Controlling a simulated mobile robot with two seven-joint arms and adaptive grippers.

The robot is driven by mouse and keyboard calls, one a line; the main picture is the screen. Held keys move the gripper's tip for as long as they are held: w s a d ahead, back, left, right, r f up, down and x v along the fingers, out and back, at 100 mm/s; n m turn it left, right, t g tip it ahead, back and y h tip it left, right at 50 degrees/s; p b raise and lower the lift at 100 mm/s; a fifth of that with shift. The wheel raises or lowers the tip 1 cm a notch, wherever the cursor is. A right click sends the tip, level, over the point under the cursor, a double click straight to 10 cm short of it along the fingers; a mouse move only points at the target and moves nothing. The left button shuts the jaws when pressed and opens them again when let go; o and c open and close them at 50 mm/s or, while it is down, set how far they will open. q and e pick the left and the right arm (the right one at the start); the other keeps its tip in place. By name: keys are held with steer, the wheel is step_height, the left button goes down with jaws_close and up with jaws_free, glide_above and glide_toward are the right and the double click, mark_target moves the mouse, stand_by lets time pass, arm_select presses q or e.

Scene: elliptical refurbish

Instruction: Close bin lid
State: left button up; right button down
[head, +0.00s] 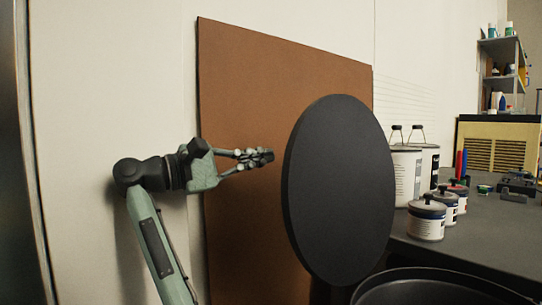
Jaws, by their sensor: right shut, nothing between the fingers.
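The bin lid (340,190) is a large dark oval disc. It stands up nearly on edge in the middle of the head view, open, with its lower end beside the bin. The bin (440,272) is dark and round. Only its upper rim and part of its inside show at the bottom right; the rest is cut off. Any hinge is hidden.
A brown board (240,120) leans on the wall behind my gripper and the lid. A dark workbench (490,235) at right, behind the bin, holds paint cans (427,219), white containers (404,175) and small tools. A shelf (503,75) stands farther back.

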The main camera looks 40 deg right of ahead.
steer(key=s+d+r, duration=0.2)
steer(key=s+d, duration=0.2)
steer(key=d, duration=0.4)
steer(key=shift+s+b, duration=0.4)
